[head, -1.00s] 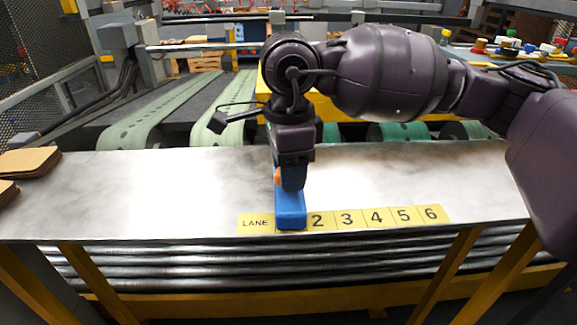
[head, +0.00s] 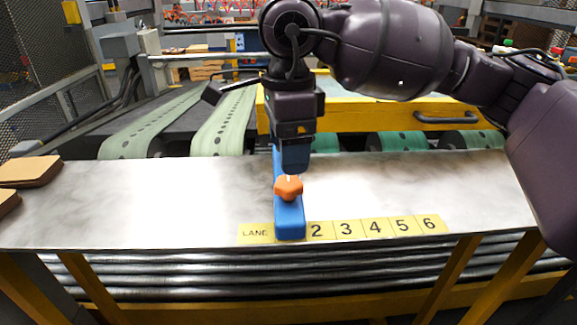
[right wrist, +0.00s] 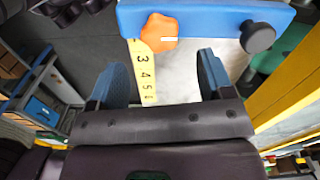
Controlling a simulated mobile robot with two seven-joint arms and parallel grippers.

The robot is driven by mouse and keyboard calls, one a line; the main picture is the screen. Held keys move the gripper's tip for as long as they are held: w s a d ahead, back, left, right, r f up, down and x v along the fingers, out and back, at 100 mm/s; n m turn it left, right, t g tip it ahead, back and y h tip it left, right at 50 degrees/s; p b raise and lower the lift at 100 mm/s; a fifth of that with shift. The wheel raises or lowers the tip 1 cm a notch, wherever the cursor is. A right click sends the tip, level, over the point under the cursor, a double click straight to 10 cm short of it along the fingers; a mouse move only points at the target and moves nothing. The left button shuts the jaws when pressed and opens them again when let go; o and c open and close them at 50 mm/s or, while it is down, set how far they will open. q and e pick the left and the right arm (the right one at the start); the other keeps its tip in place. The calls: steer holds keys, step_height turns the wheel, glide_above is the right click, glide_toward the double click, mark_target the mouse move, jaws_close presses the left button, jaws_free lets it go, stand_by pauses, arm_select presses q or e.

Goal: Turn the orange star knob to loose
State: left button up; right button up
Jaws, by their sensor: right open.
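The orange star knob (head: 288,187) sits on top of the blue block (head: 291,222), which lies on the metal plate over the first lane mark. A white line on the knob points away from me in the head view. My right gripper (head: 294,165) is above and just behind the knob, apart from it. In the right wrist view, the knob (right wrist: 159,33) is beyond the fingertips, and the gripper (right wrist: 168,72) is open and empty. The blue block (right wrist: 205,18) crosses the top there, with a black knob (right wrist: 257,38) at its other end. My left gripper is not in view.
The metal plate (head: 140,200) is mostly clear. A yellow lane strip (head: 375,227) runs along its front edge. Brown blanks (head: 30,170) lie at the left. Green belts (head: 222,125) and a yellow beam with a black handle (head: 445,117) stand behind the plate.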

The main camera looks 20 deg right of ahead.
mark_target(288, 182)
step_height(288, 182, up, 5)
steer(key=shift+f, duration=0.1)
steer(key=shift+s+f, duration=0.1)
stand_by(0.6)
